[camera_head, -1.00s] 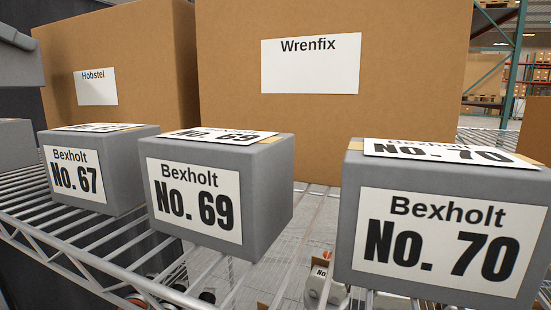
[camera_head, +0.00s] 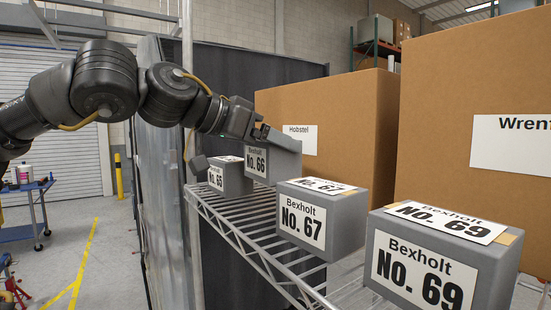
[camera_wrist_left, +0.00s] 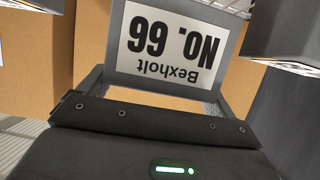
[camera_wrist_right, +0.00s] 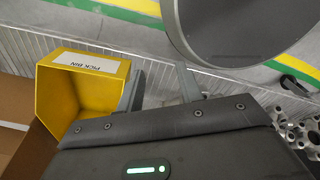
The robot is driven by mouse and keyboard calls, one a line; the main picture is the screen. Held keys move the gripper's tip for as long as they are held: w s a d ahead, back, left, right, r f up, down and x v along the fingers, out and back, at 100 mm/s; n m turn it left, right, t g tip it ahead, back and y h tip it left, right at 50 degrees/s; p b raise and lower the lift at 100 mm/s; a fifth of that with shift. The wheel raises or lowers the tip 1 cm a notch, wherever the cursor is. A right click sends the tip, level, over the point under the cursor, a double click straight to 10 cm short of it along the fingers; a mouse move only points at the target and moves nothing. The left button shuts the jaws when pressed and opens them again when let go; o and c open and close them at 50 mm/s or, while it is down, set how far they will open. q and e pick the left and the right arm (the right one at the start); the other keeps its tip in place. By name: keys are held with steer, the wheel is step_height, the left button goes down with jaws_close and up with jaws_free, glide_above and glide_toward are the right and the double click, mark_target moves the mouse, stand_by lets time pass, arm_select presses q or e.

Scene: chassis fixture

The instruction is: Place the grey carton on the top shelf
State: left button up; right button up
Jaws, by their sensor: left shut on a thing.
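The grey carton No. 66 (camera_head: 259,163) is in my left gripper (camera_head: 262,134), which is shut on it, over the left part of the wire shelf (camera_head: 262,238). The carton looks slightly tilted and sits higher in the picture than its neighbours; I cannot tell if its base is clear of the shelf. In the left wrist view the carton (camera_wrist_left: 172,48) fills the space between the fingers, its label upside down. My right gripper (camera_wrist_right: 160,88) shows only in the right wrist view, open with nothing between its fingers.
Grey cartons No. 65 (camera_head: 229,178), No. 67 (camera_head: 320,214) and No. 69 (camera_head: 440,262) stand along the shelf. Large brown boxes Hobstel (camera_head: 350,110) and Wrenfix (camera_head: 470,80) stand behind. A yellow pick bin (camera_wrist_right: 85,95) is near my right gripper.

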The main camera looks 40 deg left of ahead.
mark_target(275, 168)
arm_select(q)
steer(key=shift+w+d+f, duration=0.15)
steer(key=shift+d+f, duration=0.15)
steer(key=shift+f, duration=0.15)
steer(key=shift+w+d+f, duration=0.1)
steer(key=shift+f, duration=0.15)
steer(key=shift+d+f, duration=0.1)
steer(key=shift+d, duration=0.05)
steer(key=f, duration=0.1)
steer(key=f+p, duration=0.1)
steer(key=shift+s+d+f, duration=0.2)
steer(key=shift+s+f, duration=0.1)
steer(key=shift+f, duration=0.1)
steer(key=shift+w+a+f, duration=0.15)
steer(key=shift+a+f, duration=0.05)
steer(key=shift+f, duration=0.1)
steer(key=o, duration=0.9)
steer(key=shift+d, duration=0.2)
arm_select(e)
steer(key=shift+w+a+r, duration=0.1)
steer(key=shift+w+r, duration=0.2)
steer(key=shift+r, duration=0.55)
